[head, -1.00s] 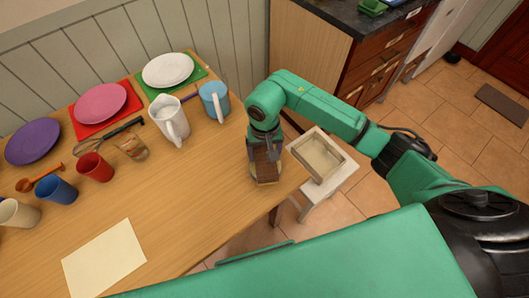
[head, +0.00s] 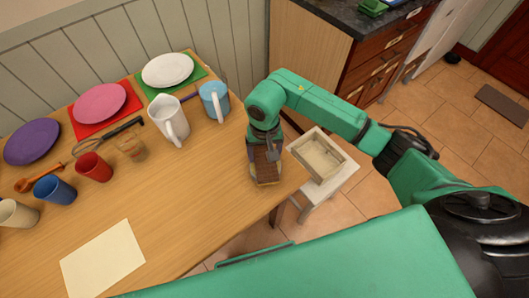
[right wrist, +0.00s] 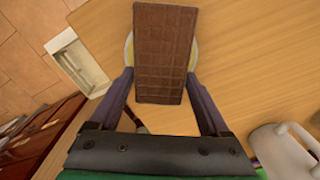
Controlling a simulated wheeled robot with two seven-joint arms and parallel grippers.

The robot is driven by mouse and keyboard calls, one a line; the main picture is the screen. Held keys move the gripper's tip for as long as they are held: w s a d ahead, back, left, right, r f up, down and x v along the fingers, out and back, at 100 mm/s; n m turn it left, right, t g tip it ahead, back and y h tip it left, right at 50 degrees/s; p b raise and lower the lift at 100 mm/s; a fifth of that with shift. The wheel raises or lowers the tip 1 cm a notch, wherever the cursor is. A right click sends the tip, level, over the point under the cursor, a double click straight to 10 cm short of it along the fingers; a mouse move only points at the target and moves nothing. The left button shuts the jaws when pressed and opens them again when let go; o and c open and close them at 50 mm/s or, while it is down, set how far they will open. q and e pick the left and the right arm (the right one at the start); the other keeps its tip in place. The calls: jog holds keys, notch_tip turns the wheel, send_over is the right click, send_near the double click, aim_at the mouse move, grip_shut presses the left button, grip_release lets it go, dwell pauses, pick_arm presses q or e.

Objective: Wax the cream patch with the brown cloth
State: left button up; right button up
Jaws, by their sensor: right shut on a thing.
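The brown cloth (head: 267,172) looks like a flat, dark brown slab with a grid pattern, near the table's right end. It fills the space between my right gripper's fingers in the right wrist view (right wrist: 165,50). My right gripper (head: 268,157) points down there and is shut on it. A pale yellow and white round edge (right wrist: 193,52) shows on both sides of the cloth; most of it is hidden. The cream patch (head: 103,260) lies flat and bare on the table at the front left, well apart from the gripper. My left gripper is not in view.
A white jug (head: 168,120) and blue mug (head: 215,101) stand behind the gripper on the table (head: 190,200). Several cups, plates and utensils fill the left and back. A shallow box (head: 320,157) rests on a stool to the right. The middle is clear.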

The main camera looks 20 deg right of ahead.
aim_at(265, 155)
jog(key=shift+s, duration=0.1)
jog(key=shift+r+p, duration=1.7)
jog(key=shift+r, duration=1.8)
